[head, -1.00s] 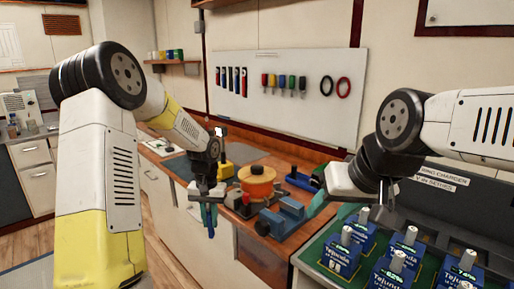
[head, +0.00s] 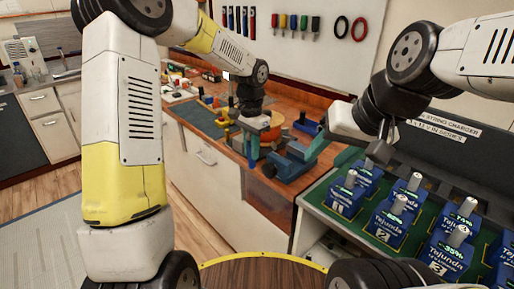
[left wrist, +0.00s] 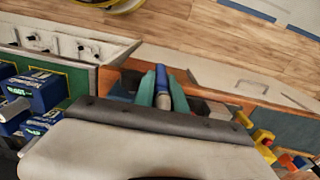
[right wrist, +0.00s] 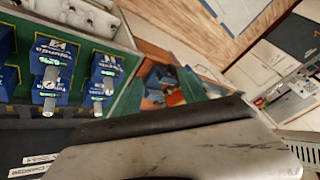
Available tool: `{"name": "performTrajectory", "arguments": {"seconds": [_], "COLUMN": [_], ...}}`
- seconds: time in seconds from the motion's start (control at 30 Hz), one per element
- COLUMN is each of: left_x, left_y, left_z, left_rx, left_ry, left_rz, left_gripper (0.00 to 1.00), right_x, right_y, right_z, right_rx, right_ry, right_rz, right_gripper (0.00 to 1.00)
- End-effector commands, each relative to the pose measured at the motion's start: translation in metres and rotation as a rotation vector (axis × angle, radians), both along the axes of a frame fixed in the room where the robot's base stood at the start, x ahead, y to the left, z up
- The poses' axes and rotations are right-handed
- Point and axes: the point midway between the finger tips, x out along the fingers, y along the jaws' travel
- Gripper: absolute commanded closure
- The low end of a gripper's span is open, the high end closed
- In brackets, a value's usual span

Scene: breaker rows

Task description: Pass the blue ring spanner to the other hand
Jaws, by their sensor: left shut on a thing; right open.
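My left gripper (head: 252,155) is shut on the blue ring spanner (head: 253,176), in front of the bench edge. In the left wrist view a blue length of the spanner (left wrist: 163,82) shows between the teal fingers, with a grey part nearest the palm. Its ring ends cannot be made out. My right gripper (head: 328,157) is open and empty, to the right of the left one and apart from it. In the right wrist view its two green fingers (right wrist: 158,92) stand apart, with bench items seen beyond them.
A blue vise-like tool (head: 292,164) and an orange spool (head: 305,124) stand on the wooden bench behind the grippers. A charger tray with several blue batteries (head: 388,219) stands at the right. A round wooden table top (head: 262,275) is at the bottom. Open floor lies at the left.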

Motion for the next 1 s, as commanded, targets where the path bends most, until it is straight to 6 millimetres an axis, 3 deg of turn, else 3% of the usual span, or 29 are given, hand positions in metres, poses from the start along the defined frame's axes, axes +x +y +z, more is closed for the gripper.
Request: {"name": "performTrajectory", "arguments": {"seconds": [0.27,0.4,0.53,0.77,1.0], "left_x": [0.000,0.000,0.000,0.000,0.000], "left_y": [0.000,0.000,0.000,0.000,0.000], "left_z": [0.000,0.000,0.000,0.000,0.000], "left_rx": [0.000,0.000,0.000,0.000,0.000], "left_ry": [-0.001,-0.001,-0.001,-0.001,-0.001], "left_rz": [0.003,0.003,0.004,0.004,0.004], "left_gripper": [1.00,1.00,1.00,1.00,1.00], "right_x": [0.007,0.022,0.047,0.110,0.165], "right_y": [0.078,0.113,0.136,0.147,0.127], "right_z": [-0.034,-0.041,-0.047,-0.071,-0.116], "right_rx": [0.447,0.687,0.899,1.246,1.499], "right_ry": [0.375,0.572,0.735,0.957,1.049], "right_rz": [-0.199,-0.362,-0.545,-0.937,-1.320], "right_gripper": [0.51,0.51,0.51,0.51,0.51]}}
